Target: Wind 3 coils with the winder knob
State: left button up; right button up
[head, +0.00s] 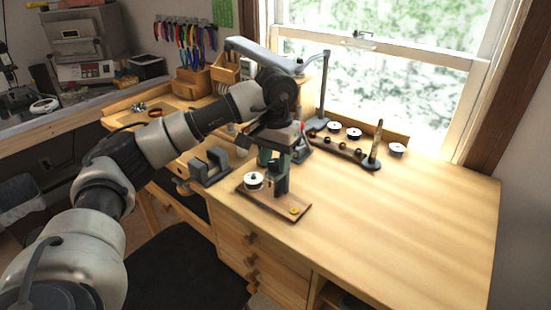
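The winder is a dark wooden base board (262,204) on the workbench, with a white spool (253,181) at its left end and a small yellow disc (294,211) at its right front end. My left gripper (280,180) points down over the middle of this board, between the spool and the yellow disc. A dark upright part stands there, and I cannot separate it clearly from the fingers. The winder knob is not clearly visible; the gripper may cover it. Whether the fingers are open or shut does not show. My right gripper is out of view.
Several white-topped spools (354,133) stand by the window near a dark rack (345,149) and an upright cone (376,145). A grey vise (208,165) sits left of the winder. The bench's right half (420,220) is clear.

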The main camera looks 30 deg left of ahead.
aim_at(275, 161)
pick_arm(q)
jog(key=o, duration=0.3)
jog(key=shift+o, duration=0.2)
notch_tip(275, 161, up, 11)
jog(key=shift+f, duration=0.15)
dwell(0.7)
